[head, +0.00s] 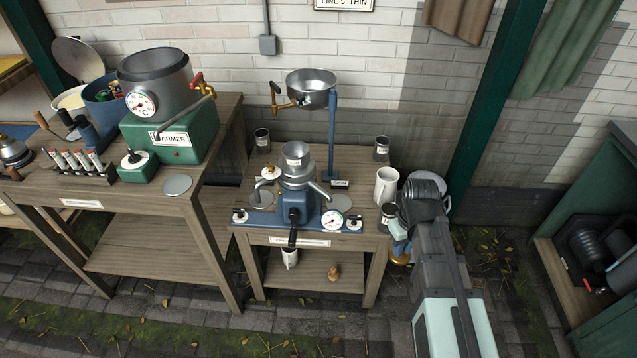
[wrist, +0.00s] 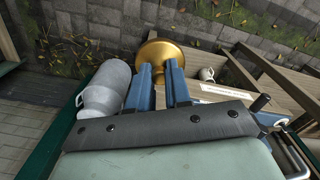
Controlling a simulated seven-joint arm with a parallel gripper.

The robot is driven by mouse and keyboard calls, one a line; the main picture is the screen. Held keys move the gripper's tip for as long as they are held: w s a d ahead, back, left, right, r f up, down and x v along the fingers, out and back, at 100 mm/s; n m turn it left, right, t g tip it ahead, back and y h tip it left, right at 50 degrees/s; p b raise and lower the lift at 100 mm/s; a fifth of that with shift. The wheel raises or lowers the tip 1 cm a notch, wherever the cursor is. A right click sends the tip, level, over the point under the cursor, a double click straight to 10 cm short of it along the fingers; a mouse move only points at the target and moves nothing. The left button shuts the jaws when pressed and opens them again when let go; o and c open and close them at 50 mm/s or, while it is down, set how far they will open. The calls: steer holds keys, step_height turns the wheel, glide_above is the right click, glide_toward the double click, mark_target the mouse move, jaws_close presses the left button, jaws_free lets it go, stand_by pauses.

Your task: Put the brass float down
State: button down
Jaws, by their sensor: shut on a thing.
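The brass float (head: 399,257) is a rounded gold piece held low in my gripper (head: 399,240). In the wrist view my gripper's blue fingers (wrist: 162,72) are shut on the brass float (wrist: 158,50), which spreads out beyond the fingertips. In the head view the float hangs just right of the separator table's (head: 255,238) front right corner, below the top's level. Stone paving shows behind it in the wrist view. My arm hides part of the space around it in the head view.
The table holds a blue-based separator (head: 296,185), a white jug (head: 386,186) and dark jars. A grey metal can (wrist: 105,90) is left of my fingers in the wrist view. The warmer (head: 172,138) stands on the left bench. Paving lies open in front.

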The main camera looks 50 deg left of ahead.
steer(key=s+a+f+n, duration=0.2)
steer(key=s+a+n, duration=0.2)
steer(key=n, duration=0.1)
steer(key=n+t+y, duration=0.2)
steer(key=n, duration=0.5)
glide_above(367, 212)
steer(key=s, duration=0.1)
steer(key=shift+d+f, duration=0.25)
steer(key=shift+f, duration=1.85)
steer(key=shift+d+f, duration=0.2)
steer(key=shift+f, duration=1.85)
steer(key=shift+w+a+r, duration=0.1)
steer(key=shift+w+a, duration=0.05)
steer(key=shift+w+a+r+g+h, duration=0.1)
steer(key=shift+w+a+g+h, duration=0.15)
steer(key=shift+g+h, duration=0.25)
steer(key=shift+w+a+r+g+h, duration=0.1)
steer(key=shift+w+a+g+h, duration=0.15)
steer(key=shift+g+h, duration=0.25)
steer(key=shift+s+d+f, duration=0.15)
steer(key=shift+f, duration=0.7)
